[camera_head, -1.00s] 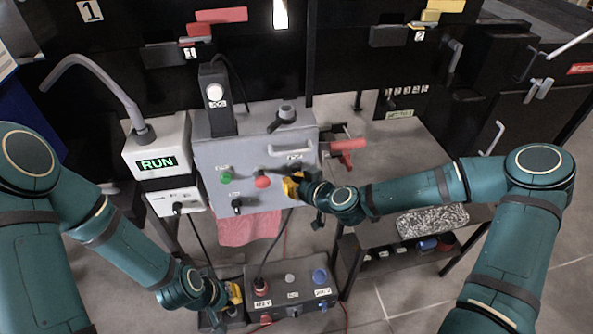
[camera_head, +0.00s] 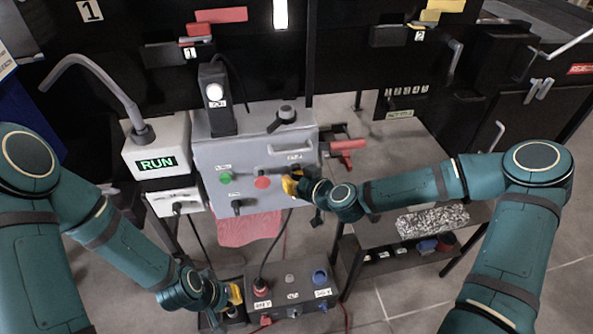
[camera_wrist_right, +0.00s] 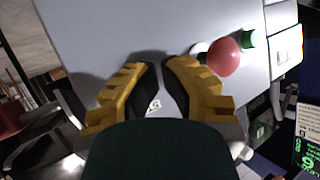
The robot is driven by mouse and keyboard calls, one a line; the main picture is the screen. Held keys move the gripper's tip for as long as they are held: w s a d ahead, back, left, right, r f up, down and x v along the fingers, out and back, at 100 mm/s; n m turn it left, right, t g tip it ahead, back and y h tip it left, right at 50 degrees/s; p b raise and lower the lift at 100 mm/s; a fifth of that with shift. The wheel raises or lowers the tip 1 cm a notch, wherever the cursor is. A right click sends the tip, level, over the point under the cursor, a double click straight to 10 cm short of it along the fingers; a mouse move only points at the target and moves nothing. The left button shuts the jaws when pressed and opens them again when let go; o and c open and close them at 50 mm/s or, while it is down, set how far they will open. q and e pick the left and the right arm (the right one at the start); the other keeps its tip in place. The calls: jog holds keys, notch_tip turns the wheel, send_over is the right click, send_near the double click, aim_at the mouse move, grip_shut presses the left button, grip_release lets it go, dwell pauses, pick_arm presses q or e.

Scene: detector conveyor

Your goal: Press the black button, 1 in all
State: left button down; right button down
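A grey control panel (camera_head: 275,142) carries a green button (camera_head: 226,177) and a red button (camera_head: 262,182). The black button cannot be clearly made out; a dark spot under a small label lies by my right gripper, partly covered. My right gripper (camera_head: 289,185) is at the panel front, right of the red button. Contact with the panel cannot be told. My left gripper (camera_head: 236,296) is low, beside a dark button box.
The dark button box (camera_head: 290,278) stands below the panel with cables. A display reading RUN (camera_head: 157,163) is left of the panel. A red handle (camera_head: 347,145) sticks out at the panel's right. A shelf (camera_head: 465,216) holds a speckled block at the right.

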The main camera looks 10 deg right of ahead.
jog(key=shift+w, duration=0.3)
dwell(0.4)
jog(key=shift+s, duration=0.95)
jog(key=s, duration=0.5)
jog(key=shift+b, duration=0.3)
dwell(0.6)
